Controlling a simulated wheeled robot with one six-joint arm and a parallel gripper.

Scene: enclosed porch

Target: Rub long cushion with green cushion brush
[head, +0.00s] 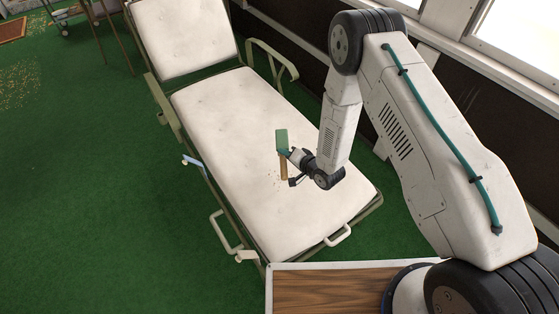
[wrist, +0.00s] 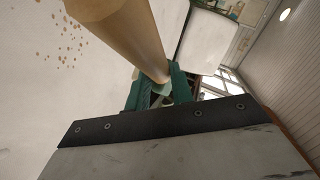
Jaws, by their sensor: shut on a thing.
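The long cushion (head: 230,120) is cream, tufted and lies flat on the metal-framed lounger. It also fills the left of the wrist view (wrist: 50,110). Brown crumbs (head: 274,183) lie on it beside the brush handle, and they also show in the wrist view (wrist: 66,38). My gripper (head: 286,153), with teal fingers that show in the wrist view (wrist: 160,86), is shut on the wooden handle of the green cushion brush (head: 282,138). The brush's green head points away from me and its handle toward me. I cannot tell whether the brush touches the cushion.
The raised back cushion (head: 183,35) is at the lounger's far end. A wall with windows is on the right. Green floor (head: 90,180) is open on the left, with scattered bits (head: 18,85) farther off.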

